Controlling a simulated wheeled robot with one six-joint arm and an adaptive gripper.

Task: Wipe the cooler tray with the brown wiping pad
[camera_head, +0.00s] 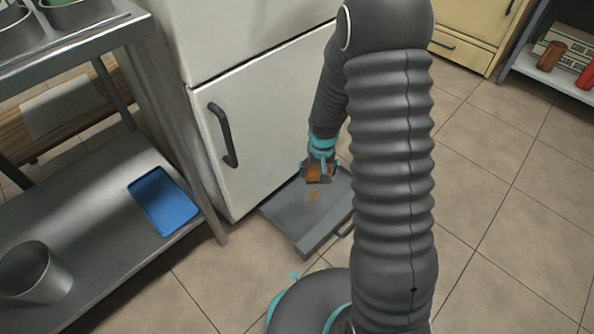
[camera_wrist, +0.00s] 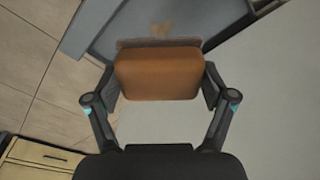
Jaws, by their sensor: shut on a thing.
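The brown wiping pad (camera_head: 315,173) is gripped between the fingers of my gripper (camera_head: 319,174), over the cooler tray. In the wrist view the pad (camera_wrist: 158,74) fills the space between both fingers of my gripper (camera_wrist: 159,88). The grey cooler tray (camera_head: 283,214) lies low at the foot of the white cooler, pulled out onto the floor side. A light brown stain (camera_head: 312,196) shows on it just in front of the pad, and also in the wrist view (camera_wrist: 162,29). I cannot tell whether the pad touches the tray. My arm hides the tray's right part.
The white cooler (camera_head: 265,125) with a dark handle (camera_head: 222,134) stands right behind the tray. A steel table's lower shelf (camera_head: 100,232) at left holds a blue tray (camera_head: 163,201) and a metal pot (camera_head: 36,275). Tiled floor (camera_head: 500,230) at right is clear.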

